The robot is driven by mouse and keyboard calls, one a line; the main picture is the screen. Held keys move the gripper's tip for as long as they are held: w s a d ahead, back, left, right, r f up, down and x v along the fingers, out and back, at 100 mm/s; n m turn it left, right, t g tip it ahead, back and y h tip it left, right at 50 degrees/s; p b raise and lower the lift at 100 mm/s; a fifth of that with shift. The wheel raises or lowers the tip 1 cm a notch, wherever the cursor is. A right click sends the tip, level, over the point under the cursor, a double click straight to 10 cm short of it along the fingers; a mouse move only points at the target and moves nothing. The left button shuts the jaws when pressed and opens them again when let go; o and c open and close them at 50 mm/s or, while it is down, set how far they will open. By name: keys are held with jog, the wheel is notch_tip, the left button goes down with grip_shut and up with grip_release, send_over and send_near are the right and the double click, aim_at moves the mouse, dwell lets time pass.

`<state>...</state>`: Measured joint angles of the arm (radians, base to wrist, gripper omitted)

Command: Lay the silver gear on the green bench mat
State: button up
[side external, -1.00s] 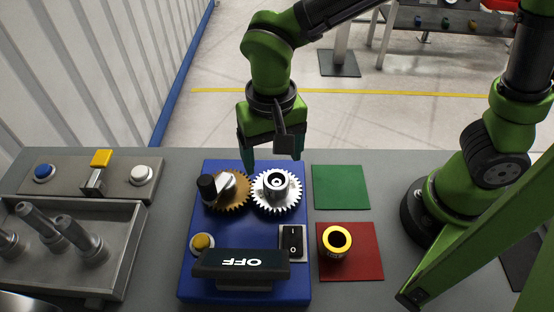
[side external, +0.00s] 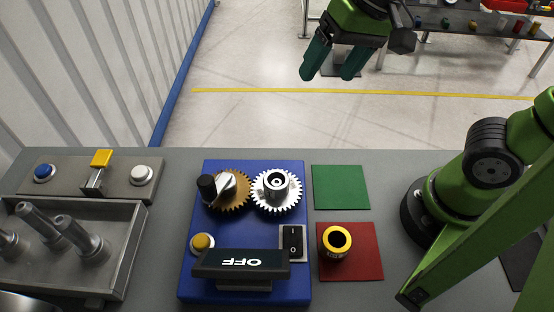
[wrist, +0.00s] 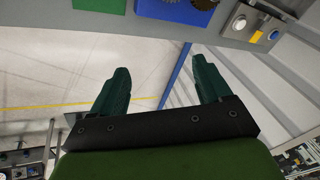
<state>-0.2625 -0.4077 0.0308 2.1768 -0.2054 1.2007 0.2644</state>
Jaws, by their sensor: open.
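The silver gear (side external: 276,191) sits on the blue drive unit (side external: 215,277), beside a brass-coloured gear (side external: 236,194) whose teeth meet or nearly meet its own. The green bench mat (side external: 341,187) lies bare on the grey bench, just right of the drive unit. It also shows at the top of the wrist view (wrist: 98,5). My gripper (side external: 328,77) is open and empty, high up and beyond the bench's far edge. In the wrist view its two fingers (wrist: 160,82) are spread with nothing between them.
A yellow-and-black ring-shaped part (side external: 337,240) stands on a red mat (side external: 368,267) in front of the green mat. The drive unit carries a dark lever (side external: 208,187), a rocker switch (side external: 292,242) and an "OFF" sign (side external: 241,263). A metal tray (side external: 120,252) with several pegs is at left.

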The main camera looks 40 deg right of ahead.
jog(key=s+d+f+t, duration=0.1)
jog(key=s+d+t, duration=0.1)
jog(key=d, duration=0.4)
jog(key=shift+s+d+f+t, duration=0.15)
jog(key=shift+s+t, duration=0.1)
jog(key=shift+t, duration=0.25)
jog(key=shift+o, duration=0.4)
jog(key=shift+s+d+f+t, duration=0.15)
jog(key=shift+d+f+t, duration=0.05)
jog(key=shift+d+t, duration=0.2)
jog(key=shift+a, duration=0.1)
